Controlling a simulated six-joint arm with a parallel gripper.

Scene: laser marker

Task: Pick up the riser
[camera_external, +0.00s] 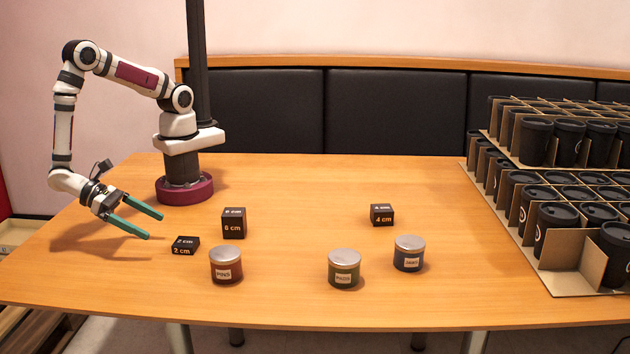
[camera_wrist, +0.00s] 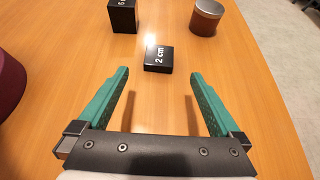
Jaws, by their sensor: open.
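Three black riser blocks stand on the wooden table. The low 2 cm riser (camera_external: 185,246) is nearest my gripper, and it also shows in the wrist view (camera_wrist: 159,59). The 6 cm riser (camera_external: 233,223) stands behind and right of it; a black block (camera_wrist: 122,16) shows at the top left of the wrist view. The 4 cm riser (camera_external: 382,215) is farther right. My gripper (camera_external: 147,223) is open and empty, with green fingers. In the wrist view its fingers (camera_wrist: 159,75) point towards the 2 cm riser, which lies just beyond the fingertips, between their lines.
A red tin (camera_external: 226,266) stands right of the 2 cm riser. A green tin (camera_external: 344,269) and a blue tin (camera_external: 409,254) stand farther right. Cardboard trays (camera_external: 560,282) of black cups fill the right end. The table's middle is mostly clear.

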